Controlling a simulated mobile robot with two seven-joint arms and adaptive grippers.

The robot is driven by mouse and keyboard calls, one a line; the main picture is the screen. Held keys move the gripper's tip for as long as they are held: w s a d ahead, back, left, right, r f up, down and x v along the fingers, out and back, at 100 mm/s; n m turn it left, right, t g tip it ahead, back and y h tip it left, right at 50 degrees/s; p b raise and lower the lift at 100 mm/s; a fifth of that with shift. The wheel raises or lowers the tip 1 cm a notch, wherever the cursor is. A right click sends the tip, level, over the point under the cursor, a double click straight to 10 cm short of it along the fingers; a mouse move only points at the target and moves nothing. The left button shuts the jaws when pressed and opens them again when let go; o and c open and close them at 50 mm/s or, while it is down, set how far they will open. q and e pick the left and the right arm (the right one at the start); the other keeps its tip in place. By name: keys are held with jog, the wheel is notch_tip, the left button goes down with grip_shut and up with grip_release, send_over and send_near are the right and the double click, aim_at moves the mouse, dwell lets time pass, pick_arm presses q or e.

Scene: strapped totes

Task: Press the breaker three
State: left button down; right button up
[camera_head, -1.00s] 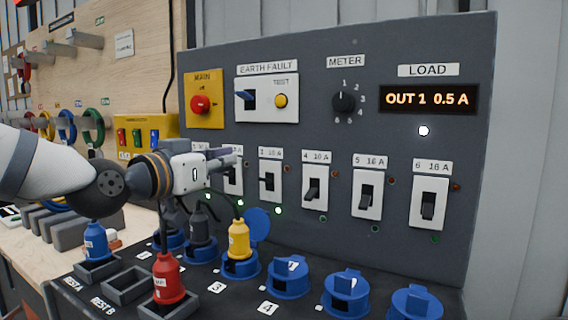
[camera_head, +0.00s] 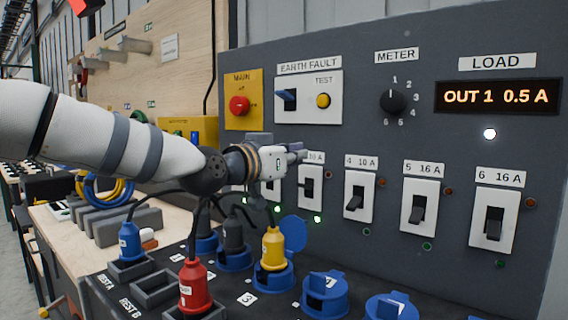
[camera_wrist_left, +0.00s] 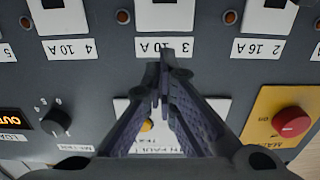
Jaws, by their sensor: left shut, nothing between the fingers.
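Breaker three (camera_head: 311,188) is a white plate with a dark toggle on the grey panel, between breakers 2 and 4. Its label, partly covered by my fingers in the head view, reads 3 10 A (camera_wrist_left: 163,48) in the upside-down left wrist view. There, only part of the breaker's plate (camera_wrist_left: 165,14) shows at the top edge. My left gripper (camera_head: 298,153) is shut and empty, its fingertips (camera_wrist_left: 163,62) in front of the label, above the toggle. I cannot tell whether they touch the panel. My right gripper is not in view.
Breaker 4 (camera_head: 358,196) stands to the right; breaker 2 (camera_head: 274,190) is partly hidden by my gripper. A green lamp (camera_head: 318,219) glows under breaker three. Below are blue sockets (camera_head: 325,295) and a yellow plug (camera_head: 272,250). A red main knob (camera_head: 239,105) is above left.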

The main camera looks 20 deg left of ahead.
aim_at(304, 186)
pick_arm(q)
jog(key=shift+w+d+f, duration=0.2)
jog(key=shift+w, duration=0.35)
jog(key=shift+w+d+f, duration=0.15)
jog(key=shift+w+d, duration=0.05)
jog(key=shift+w, duration=0.35)
jog(key=shift+f, duration=0.2)
jog(key=shift+s+a+f, duration=0.15)
jog(key=shift+s+f, duration=0.15)
jog(key=shift+f, duration=0.25)
jog(key=shift+s+a+f, duration=0.1)
jog(key=shift+s+f, duration=0.15)
jog(key=shift+f, duration=0.5)
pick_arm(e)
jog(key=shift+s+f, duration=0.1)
